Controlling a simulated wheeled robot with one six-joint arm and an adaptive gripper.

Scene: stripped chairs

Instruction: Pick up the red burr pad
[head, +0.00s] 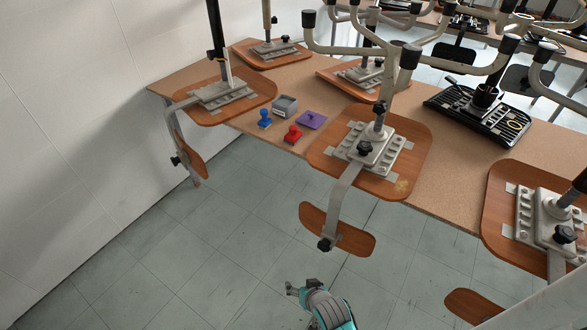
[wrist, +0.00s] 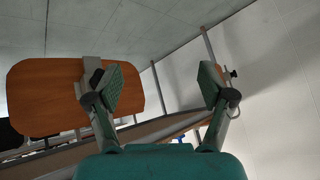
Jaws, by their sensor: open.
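The red burr pad (head: 293,134) looks like a small red block with a knob on top. In the head view it sits on the tan tabletop near its front edge, left of the middle. My gripper (wrist: 164,86) is open and empty in the wrist view, its two fingers spread wide. In the head view the end of my arm is low at the bottom, over the floor, well in front of and below the table. I cannot make out the red pad in the wrist view.
A blue knobbed block (head: 265,119), a grey box (head: 285,106) and a purple pad (head: 312,120) stand close around the red one. Upturned chairs with wooden seats (head: 410,150) flank them on the table (head: 450,180). A hanging backrest (head: 345,236) juts out over the floor.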

